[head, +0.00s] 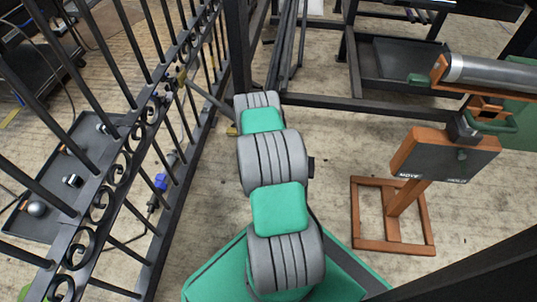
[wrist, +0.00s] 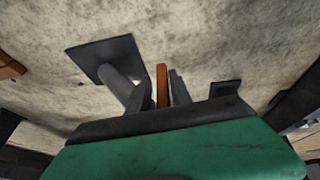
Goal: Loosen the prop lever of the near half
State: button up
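In the head view the dark scroll gate (head: 134,133) fills the left. A thin diagonal bar (head: 207,104), which looks like a prop, runs from it toward the floor. A small brass-coloured end (head: 232,131) shows beside my arm. In the wrist view a slim orange bar (wrist: 162,84) stands upright in front of my green hand, near the picture's middle. It may be the prop lever. Dark finger-like shapes flank it around my gripper (wrist: 164,94); whether they touch it is unclear. The head view hides my gripper behind my arm. A dark square plate with a post (wrist: 104,54) lies left of the bar.
An orange stand (head: 405,205) with a dark box marked MOVE and HOLD is at the right. A dark tray (head: 58,212) with small parts lies left beyond the gate. Black frames (head: 340,103) stand at the back. Bare floor lies between arm and stand.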

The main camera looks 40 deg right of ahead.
jog(key=shift+o, duration=1)
jog(key=p+v, duration=0.4)
jog(key=v, duration=0.3)
jog(key=shift+a+r, duration=0.2)
jog(key=shift+r, duration=0.15)
jog(key=shift+s, duration=0.2)
